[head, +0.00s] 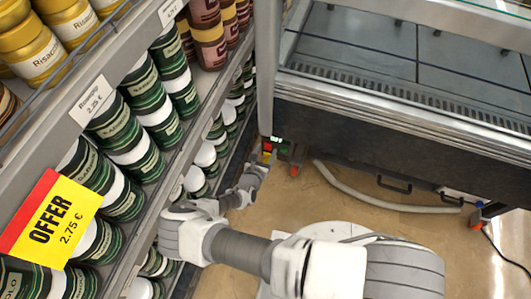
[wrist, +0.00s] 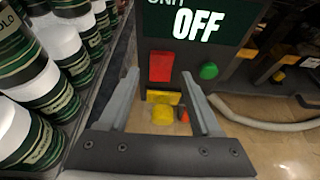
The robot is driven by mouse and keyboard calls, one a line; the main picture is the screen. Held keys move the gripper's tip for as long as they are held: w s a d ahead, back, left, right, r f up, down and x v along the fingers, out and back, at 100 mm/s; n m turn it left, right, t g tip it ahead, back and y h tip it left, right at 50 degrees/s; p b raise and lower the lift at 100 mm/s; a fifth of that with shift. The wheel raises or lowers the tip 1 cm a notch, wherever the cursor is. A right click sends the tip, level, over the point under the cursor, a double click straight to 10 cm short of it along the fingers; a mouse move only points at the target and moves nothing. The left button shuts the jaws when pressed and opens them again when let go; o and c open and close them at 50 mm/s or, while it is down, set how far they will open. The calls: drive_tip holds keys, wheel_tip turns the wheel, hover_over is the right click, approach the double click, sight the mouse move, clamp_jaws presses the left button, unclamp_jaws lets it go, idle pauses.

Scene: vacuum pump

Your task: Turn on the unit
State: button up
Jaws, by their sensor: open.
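The unit's dark panel (wrist: 180,50) faces me in the wrist view, with a dark green display (wrist: 200,22) reading "UNIT OFF". Below it are a red square button (wrist: 161,67) on the left and a round green button (wrist: 209,71) on the right. My gripper (wrist: 160,73) is open and empty in front of the panel. The red button shows between its fingers; the green one shows just right of the right fingertip. Whether a finger touches the panel I cannot tell. In the head view the unit (head: 277,143) is small and partly hidden by my arm.
A shelf (head: 190,150) with green-and-white jars (head: 140,150) runs close along the left. A refrigerated display case (head: 400,110) stands at the back right. A pale hose (head: 370,200) lies on the floor (head: 440,225), with a cable (head: 505,250) at right.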

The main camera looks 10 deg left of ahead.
clamp_jaws()
drive_tip(key=f+t+b, duration=0.1)
drive_tip(key=b, duration=0.2)
drive_tip(key=shift+t, duration=0.3)
drive_tip(key=shift+t+b, duration=0.7)
drive_tip(key=shift+b, duration=0.05)
drive_tip(key=shift+r, duration=0.1)
unclamp_jaws()
